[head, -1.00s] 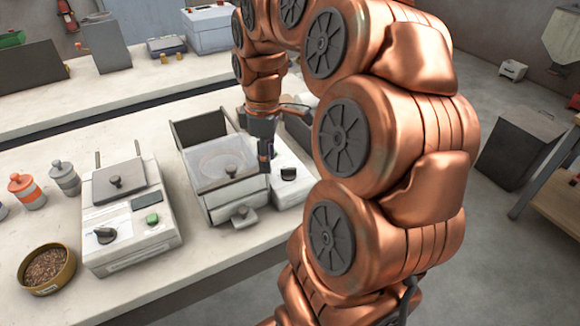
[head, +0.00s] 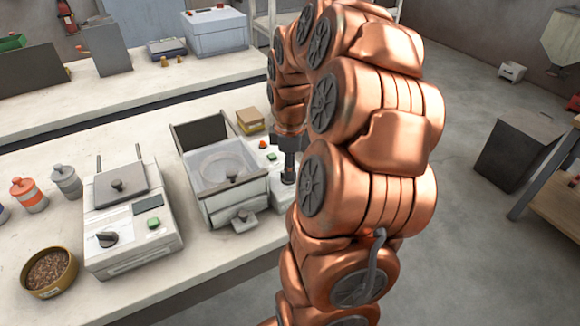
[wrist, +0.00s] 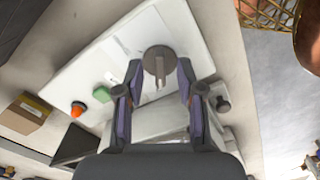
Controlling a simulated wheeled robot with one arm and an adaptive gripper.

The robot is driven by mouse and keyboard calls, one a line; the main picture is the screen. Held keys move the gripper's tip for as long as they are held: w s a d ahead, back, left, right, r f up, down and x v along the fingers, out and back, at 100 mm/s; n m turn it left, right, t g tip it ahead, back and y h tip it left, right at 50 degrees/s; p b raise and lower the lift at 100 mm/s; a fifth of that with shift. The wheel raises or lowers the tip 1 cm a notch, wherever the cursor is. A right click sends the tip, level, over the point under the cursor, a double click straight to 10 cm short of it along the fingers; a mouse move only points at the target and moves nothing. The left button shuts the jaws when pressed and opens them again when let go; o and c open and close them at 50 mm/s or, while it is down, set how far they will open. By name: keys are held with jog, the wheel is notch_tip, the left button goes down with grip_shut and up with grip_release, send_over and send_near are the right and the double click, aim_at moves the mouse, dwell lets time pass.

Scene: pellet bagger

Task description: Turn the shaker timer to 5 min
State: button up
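The shaker (head: 222,187) is a pale box with a clear-lidded tray, left of my gripper (head: 288,176) in the head view. Its white control panel (wrist: 175,22) carries a round grey timer knob (wrist: 158,60) with a raised pointer bar. In the wrist view, my gripper (wrist: 159,76) is open, with its two fingers on either side of the knob and clear gaps showing. I cannot tell how deep the fingertips reach. No dial marks are legible. In the head view, my gripper and arm hide the knob.
An orange-red button (wrist: 77,109) and a green button (wrist: 102,93) sit on the same panel. A cardboard box (head: 250,121) stands behind it. Another machine with a dark knob (head: 108,239) stands left of the shaker. A bowl of pellets (head: 48,270) is at the front left.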

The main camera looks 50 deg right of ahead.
jog(key=shift+f, duration=0.45)
grip_shut()
